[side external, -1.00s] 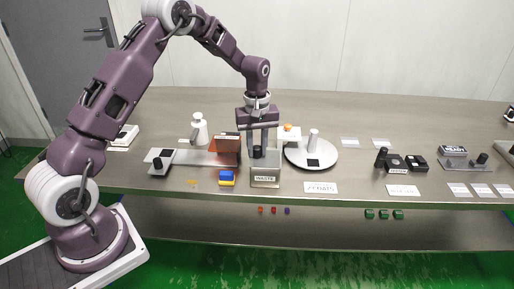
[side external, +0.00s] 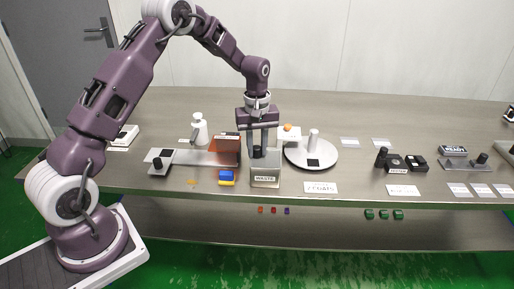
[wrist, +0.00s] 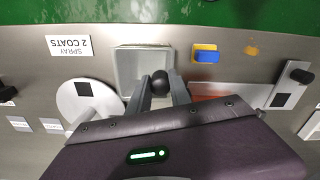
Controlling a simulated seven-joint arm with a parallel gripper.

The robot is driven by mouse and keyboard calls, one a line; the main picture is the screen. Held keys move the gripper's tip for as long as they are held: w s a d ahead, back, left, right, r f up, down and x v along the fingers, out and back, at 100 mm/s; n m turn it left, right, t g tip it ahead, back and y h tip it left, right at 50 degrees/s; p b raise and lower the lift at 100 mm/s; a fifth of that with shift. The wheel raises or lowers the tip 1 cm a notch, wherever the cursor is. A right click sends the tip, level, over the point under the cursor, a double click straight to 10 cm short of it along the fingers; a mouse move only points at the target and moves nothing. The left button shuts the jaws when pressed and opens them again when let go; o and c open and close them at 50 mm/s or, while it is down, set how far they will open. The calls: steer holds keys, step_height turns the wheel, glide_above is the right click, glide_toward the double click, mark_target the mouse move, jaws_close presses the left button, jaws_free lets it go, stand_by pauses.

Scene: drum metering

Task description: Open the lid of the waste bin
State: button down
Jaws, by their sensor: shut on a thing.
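The waste bin (side external: 265,184) is a grey box with a WASTE label on its front, standing near the front edge of the bench. In the wrist view the bin (wrist: 127,70) is a pale square with a visible rim. My gripper (side external: 258,153) points down at the bin's back left part. Its fingers (wrist: 161,88) are shut on a round black knob (wrist: 160,79), one on each side. The knob also shows between the fingers in the side view. The fingers and wrist hide part of the bin's top, and I cannot tell how far the lid is open.
Left of the bin are a blue and yellow block (side external: 227,178), an orange translucent panel (side external: 228,149) and a white bottle (side external: 199,128). Right of it are a round white turntable (side external: 325,157) with a post and a 2 COATS card (side external: 320,188).

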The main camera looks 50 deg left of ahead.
steer(key=w+d, duration=0.6)
stand_by(0.3)
steer(key=shift+w+d, duration=0.1)
steer(key=c, duration=1.2)
jaws_free()
step_height(320, 180, up, 7)
steer(key=shift+r, duration=0.1)
